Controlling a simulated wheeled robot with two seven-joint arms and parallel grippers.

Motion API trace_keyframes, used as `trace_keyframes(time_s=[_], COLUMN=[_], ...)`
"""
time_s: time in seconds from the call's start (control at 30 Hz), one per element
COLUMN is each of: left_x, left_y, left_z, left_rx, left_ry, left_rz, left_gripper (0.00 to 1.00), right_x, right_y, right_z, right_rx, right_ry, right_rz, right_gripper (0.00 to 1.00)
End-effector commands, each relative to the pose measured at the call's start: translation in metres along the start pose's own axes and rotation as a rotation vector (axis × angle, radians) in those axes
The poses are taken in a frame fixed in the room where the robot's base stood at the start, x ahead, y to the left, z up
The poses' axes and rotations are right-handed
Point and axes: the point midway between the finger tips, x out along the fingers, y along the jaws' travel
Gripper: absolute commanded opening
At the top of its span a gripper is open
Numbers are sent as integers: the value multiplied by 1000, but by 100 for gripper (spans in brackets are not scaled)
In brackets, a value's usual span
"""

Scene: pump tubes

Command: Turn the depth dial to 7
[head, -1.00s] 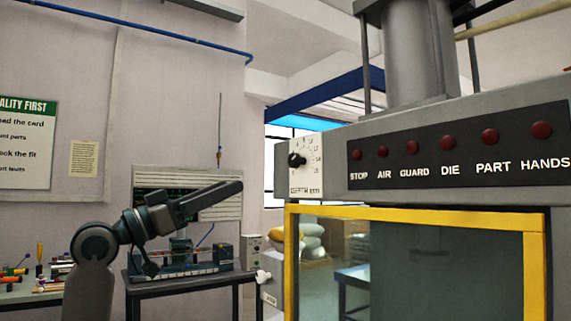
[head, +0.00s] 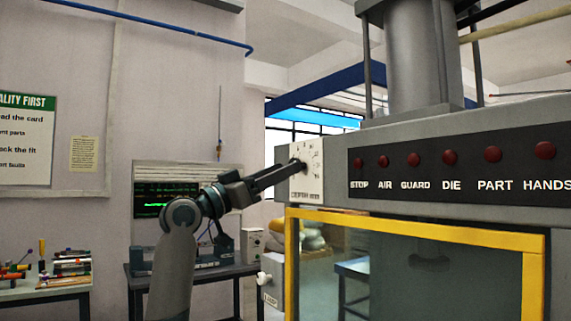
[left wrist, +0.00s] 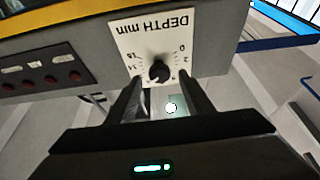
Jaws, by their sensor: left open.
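The depth dial is a black knob on a white plate (head: 309,172) at the left end of the press front. In the left wrist view the knob (left wrist: 159,71) sits at the middle of the plate marked "DEPTH mm" (left wrist: 155,38), which appears upside down. My left gripper (head: 299,167) reaches the plate from the left, with its fingertips at the knob in the head view. In the left wrist view the two fingers (left wrist: 161,84) are apart, with the knob just beyond and between their tips. The fingers hide most of the knob in the head view. My right gripper is not in view.
A black panel (head: 450,172) with several dark red lamps is right of the dial. Below is the yellow-framed guard window (head: 420,222). A bench with a screen (head: 165,199) stands behind my left arm. The space left of the press is open.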

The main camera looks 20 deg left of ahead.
Motion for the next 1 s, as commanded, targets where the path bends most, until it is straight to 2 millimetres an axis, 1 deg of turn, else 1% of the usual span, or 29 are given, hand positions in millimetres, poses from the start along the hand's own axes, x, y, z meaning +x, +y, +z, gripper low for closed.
trace_keyframes(time_s=[0.03, 0.2, 0.53, 0.57, 0.6, 0.67, 0.7, 0.73, 1.0], left_x=[7, 17, 19, 19, 19, 19, 19, 19, 19], left_y=[0, 0, 0, 0, 0, 0, 0, 0, 0], left_z=[-2, -1, 0, 0, 0, 0, 0, 0, 0], left_rx=[-3, -1, 0, 0, 0, 0, 0, 0, -10], left_ry=[1, 1, 0, 0, 0, 0, 0, 0, 0], left_rz=[1, 1, 0, 0, 0, 0, 0, 0, -4], left_gripper=[47, 47, 47, 45, 35, 21, 11, 7, 7], right_x=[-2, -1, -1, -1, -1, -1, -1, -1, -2], right_y=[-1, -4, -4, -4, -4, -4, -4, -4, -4], right_z=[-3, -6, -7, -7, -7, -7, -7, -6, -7], right_rx=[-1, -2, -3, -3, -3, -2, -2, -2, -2], right_ry=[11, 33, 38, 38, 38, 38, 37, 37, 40], right_rz=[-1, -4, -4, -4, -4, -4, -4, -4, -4], right_gripper=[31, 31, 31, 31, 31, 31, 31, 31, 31])
